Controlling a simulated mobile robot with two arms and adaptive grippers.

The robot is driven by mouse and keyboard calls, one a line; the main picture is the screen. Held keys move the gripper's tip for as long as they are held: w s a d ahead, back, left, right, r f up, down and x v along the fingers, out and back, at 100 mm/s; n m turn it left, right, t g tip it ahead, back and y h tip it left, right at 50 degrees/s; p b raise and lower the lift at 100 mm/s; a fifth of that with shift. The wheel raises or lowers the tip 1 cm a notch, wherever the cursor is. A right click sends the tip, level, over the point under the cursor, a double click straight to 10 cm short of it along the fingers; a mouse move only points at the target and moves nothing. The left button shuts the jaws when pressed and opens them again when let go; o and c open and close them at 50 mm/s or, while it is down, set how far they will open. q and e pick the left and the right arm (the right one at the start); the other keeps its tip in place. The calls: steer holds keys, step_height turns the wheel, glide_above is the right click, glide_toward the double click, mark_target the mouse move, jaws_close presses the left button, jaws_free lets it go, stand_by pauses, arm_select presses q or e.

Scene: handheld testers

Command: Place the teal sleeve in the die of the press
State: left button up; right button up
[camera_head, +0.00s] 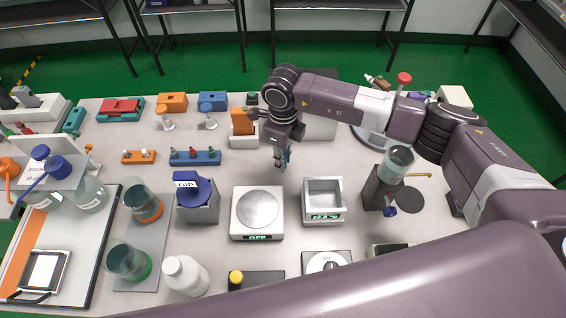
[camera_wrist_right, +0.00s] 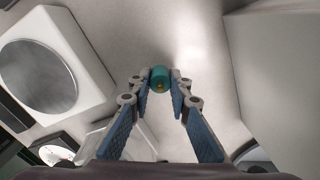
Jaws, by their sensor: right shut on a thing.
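The teal sleeve (camera_wrist_right: 158,76) is a small round teal piece in the right wrist view, between the fingertips of my right gripper (camera_wrist_right: 160,84). In the head view my right gripper (camera_head: 283,162) points down over the table, behind the gap between the white scale and the square-welled box; the sleeve is too small to make out there. The gripper is shut on the sleeve, with bare tabletop around it. I cannot tell for sure which device is the press, and no die can be made out. My left gripper is not in view.
The white scale (camera_head: 246,229) and the square-welled box (camera_head: 308,217) stand in front of the gripper. A blue rack (camera_head: 205,159) lies to its left. A dark stand (camera_head: 370,193) with a glass vessel (camera_head: 397,163) is to the right. Bare tabletop (camera_head: 262,174) lies around the gripper.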

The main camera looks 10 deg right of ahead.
step_height(320, 180, up, 18)
steer(key=b, duration=0.3)
steer(key=s+d+f+n, duration=0.1)
steer(key=s+d+n, duration=0.3)
steer(key=s+n, duration=0.3)
steer(key=s+d+f+n, duration=0.1)
steer(key=s+d+n, duration=0.3)
steer(key=n, duration=1.4)
steer(key=s, duration=0.4)
steer(key=shift+f+n, duration=0.3)
steer(key=shift+f, duration=0.05)
steer(key=shift+w, duration=0.1)
